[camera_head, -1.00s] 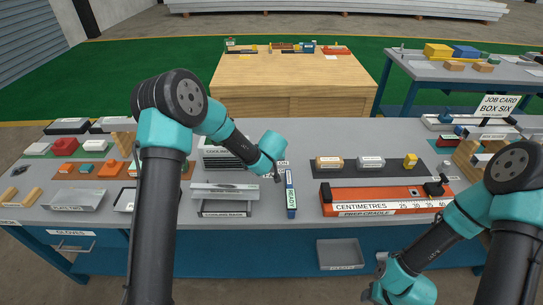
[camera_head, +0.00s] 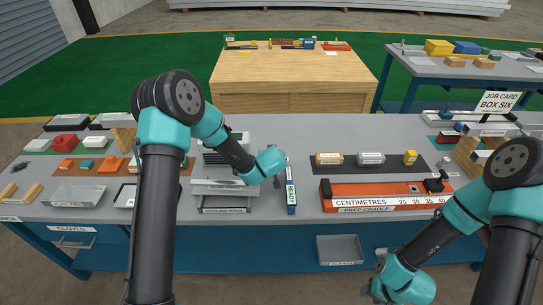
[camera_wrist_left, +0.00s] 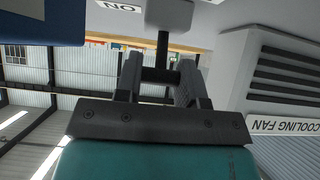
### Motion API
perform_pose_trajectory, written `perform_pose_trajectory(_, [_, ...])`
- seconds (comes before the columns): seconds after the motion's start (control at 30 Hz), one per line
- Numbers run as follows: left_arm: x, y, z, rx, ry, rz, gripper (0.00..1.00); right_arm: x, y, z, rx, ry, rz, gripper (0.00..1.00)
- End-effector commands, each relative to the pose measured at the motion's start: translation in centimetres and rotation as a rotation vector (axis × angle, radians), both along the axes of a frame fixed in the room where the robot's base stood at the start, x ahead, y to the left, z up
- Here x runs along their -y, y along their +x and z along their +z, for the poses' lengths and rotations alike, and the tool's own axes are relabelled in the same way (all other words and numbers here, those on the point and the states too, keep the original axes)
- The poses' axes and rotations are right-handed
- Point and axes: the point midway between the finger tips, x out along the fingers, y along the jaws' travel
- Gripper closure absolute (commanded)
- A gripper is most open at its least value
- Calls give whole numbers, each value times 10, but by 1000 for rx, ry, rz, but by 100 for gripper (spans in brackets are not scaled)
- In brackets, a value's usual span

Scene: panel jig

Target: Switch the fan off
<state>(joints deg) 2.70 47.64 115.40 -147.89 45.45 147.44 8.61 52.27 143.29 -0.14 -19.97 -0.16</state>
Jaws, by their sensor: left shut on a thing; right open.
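The cooling fan (camera_head: 212,157) is a grey box with dark slats, left of my left gripper in the head view. In the left wrist view its slats and label (camera_wrist_left: 285,70) show at the right. My left gripper (camera_wrist_left: 160,72) is shut on the dark lever of the switch (camera_wrist_left: 163,45), which joins a grey block beside an upside-down "ON" label. In the head view the left gripper (camera_head: 278,181) is small and mostly hides the switch. My right gripper (camera_head: 372,292) is open and empty, low in front of the bench; its fingertips are hardly visible.
A blue "READY" block (camera_head: 291,196) stands just right of the left gripper. Grey cooling rack trays (camera_head: 226,198) lie in front of the fan. The orange prep cradle (camera_head: 385,197) lies to the right. Bare bench top (camera_head: 330,135) is clear behind.

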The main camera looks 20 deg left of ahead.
Motion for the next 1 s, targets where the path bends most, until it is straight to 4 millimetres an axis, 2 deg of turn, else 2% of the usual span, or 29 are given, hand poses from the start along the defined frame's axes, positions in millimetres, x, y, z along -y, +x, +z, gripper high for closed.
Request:
perform_pose_trajectory(0.37, [0,0,1,7,3,1,88,0,0,0,0,0,0,57])
perform_pose_trajectory(0.4, [0,0,1,7,3,1,63,0,0,0,0,0,0,57])
perform_pose_trajectory(0.67, [0,0,0,5,1,0,38,0,0,0,0,0,0,57])
perform_pose_trajectory(1.0, [1,-2,2,4,1,0,38,0,0,0,0,0,0,57])
